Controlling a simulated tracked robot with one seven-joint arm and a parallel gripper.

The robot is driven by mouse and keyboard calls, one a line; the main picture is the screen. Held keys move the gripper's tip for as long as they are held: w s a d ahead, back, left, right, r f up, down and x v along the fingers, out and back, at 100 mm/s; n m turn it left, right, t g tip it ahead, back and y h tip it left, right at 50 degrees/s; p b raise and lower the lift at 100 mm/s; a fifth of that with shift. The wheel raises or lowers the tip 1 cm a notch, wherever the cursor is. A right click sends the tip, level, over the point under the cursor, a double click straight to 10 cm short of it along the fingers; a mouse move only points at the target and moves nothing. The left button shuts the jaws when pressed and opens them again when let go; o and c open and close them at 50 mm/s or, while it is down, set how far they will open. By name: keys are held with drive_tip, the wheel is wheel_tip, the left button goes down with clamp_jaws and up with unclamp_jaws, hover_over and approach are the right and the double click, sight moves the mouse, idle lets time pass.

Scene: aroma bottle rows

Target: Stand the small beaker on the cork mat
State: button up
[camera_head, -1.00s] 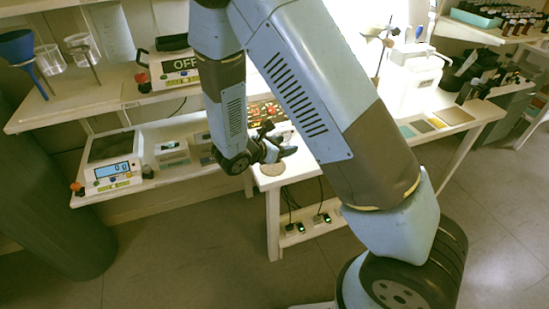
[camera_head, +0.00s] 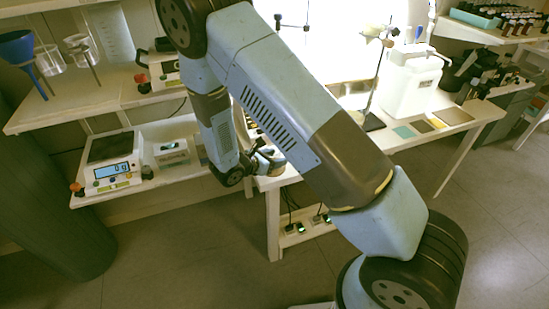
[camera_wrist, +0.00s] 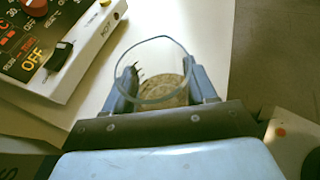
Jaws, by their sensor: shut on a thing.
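The small beaker (camera_wrist: 152,58) is clear glass and shows in the wrist view, upright between the two fingers of my gripper (camera_wrist: 162,80), which is shut on it. The round, speckled brown cork mat (camera_wrist: 170,92) shows through the glass, below the beaker. I cannot tell whether the beaker's base touches the mat. In the head view my gripper (camera_head: 270,160) is low over the left end of the white table, partly hidden by my arm. I cannot make out the beaker or the mat there.
A hotplate (camera_wrist: 60,45) marked OFF stands close on the left in the wrist view. The table's edge (camera_wrist: 222,60) and the floor lie to the right. In the head view a balance (camera_head: 110,172) sits left, and a white container (camera_head: 410,85) and flat coloured tiles (camera_head: 430,124) right.

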drive_tip(key=o, duration=1.1)
drive_tip(key=shift+c, duration=0.2)
